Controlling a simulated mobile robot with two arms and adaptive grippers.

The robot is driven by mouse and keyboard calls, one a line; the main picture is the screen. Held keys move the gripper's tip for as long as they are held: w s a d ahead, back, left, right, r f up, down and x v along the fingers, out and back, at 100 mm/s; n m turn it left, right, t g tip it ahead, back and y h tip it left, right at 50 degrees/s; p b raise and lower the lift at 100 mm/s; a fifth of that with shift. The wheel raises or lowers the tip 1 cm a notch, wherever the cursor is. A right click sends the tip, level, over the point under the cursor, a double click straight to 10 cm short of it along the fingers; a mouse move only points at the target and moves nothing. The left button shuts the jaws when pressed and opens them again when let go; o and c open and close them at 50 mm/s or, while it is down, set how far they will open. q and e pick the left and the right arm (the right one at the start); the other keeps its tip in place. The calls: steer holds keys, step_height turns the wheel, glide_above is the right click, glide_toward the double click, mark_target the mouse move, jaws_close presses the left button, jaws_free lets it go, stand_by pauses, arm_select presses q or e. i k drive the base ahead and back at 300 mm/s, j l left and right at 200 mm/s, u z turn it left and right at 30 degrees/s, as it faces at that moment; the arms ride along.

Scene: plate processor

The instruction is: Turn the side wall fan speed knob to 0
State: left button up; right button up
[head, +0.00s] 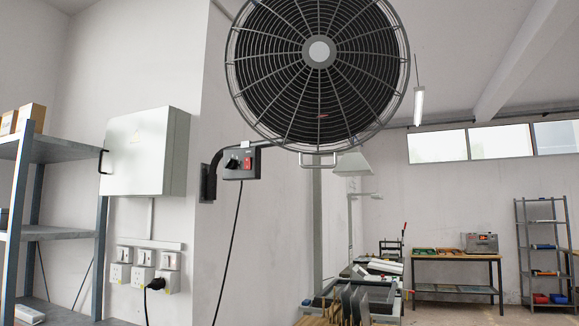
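A large round black wall fan (318,75) with a wire cage fills the upper middle of the head view. Its control box (241,163) is dark and sits on the bracket at the fan's lower left. A black speed knob (232,163) is on the left of the box face, and a red switch (248,162) is on its right. The knob's pointer setting is too small to read. Neither of my grippers is in view.
A grey cabinet (145,152) hangs on the wall left of the fan, above several sockets (143,267). A metal shelf (50,150) stands at the left. A workbench (375,290) with upright plates is below the fan; a table (455,254) and shelving (545,250) stand farther back.

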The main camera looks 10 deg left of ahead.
mark_target(230, 164)
steer(key=i+j+z, duration=0.15)
steer(key=j+z, duration=0.15)
steer(key=i+j+z, duration=0.25)
steer(key=j+z, duration=0.3)
steer(key=j, duration=0.15)
steer(key=j+z, duration=0.25)
steer(key=j, duration=0.15)
